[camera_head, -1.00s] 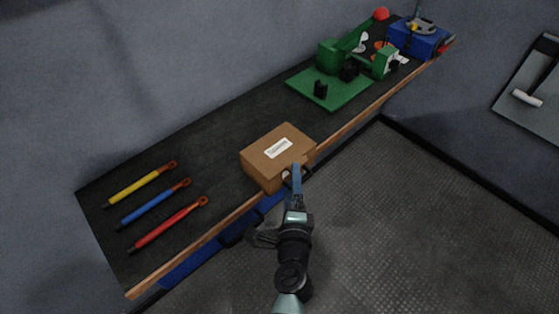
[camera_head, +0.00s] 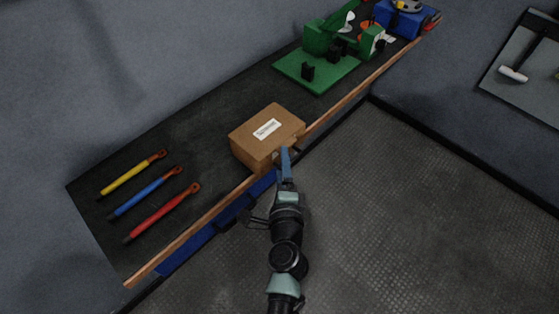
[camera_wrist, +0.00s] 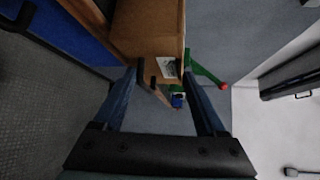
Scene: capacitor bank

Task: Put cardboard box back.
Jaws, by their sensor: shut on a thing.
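The brown cardboard box (camera_head: 254,148) with a white label on its top is at the front edge of the dark workbench (camera_head: 208,130), around the middle of its length. It also fills the upper middle of the wrist view (camera_wrist: 146,28). My gripper (camera_head: 285,156) is at the box's front right side, shut on it. In the wrist view the two blue fingers (camera_wrist: 161,72) stand apart with the near end of the box between their tips. The fingers partly hide that end. I cannot tell whether the box rests fully on the bench or is slightly raised.
Yellow (camera_head: 132,175), blue (camera_head: 145,193) and red (camera_head: 162,212) tools lie on the left of the bench. A green board with fixtures (camera_head: 316,72) and a blue case (camera_head: 402,20) stand farther right. Blue drawers (camera_head: 205,238) are under the front edge. The floor (camera_head: 400,215) is clear.

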